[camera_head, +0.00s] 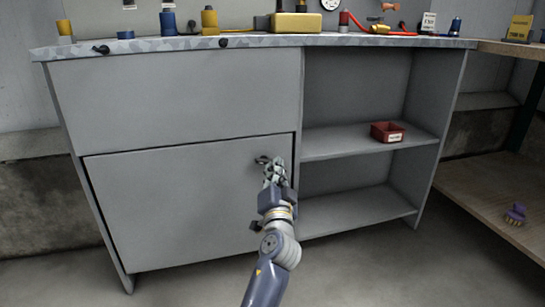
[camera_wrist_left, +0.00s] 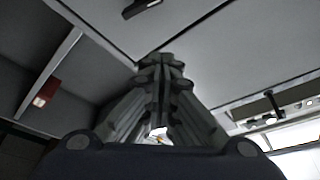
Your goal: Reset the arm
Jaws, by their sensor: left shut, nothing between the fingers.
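My left arm (camera_head: 268,272) reaches up from the bottom middle of the head view. Its left gripper (camera_head: 272,168) is in front of the grey cabinet's lower door (camera_head: 180,205), near that door's right edge. The gripper fingers (camera_wrist_left: 158,75) are shut together and hold nothing in the left wrist view. A small black handle (camera_head: 261,160) shows right beside the fingertips in the head view; I cannot tell whether they touch it. A dark handle also shows at the top of the left wrist view (camera_wrist_left: 140,8), apart from the fingertips. My right gripper is not in view.
Open shelves (camera_head: 350,143) right of the doors hold a red bin (camera_head: 387,132). The countertop (camera_head: 130,47) carries several blue, yellow and red items and a yellow box (camera_head: 295,22). A wooden bench (camera_head: 470,185) with a purple object (camera_head: 515,214) stands at right. The floor in front is clear.

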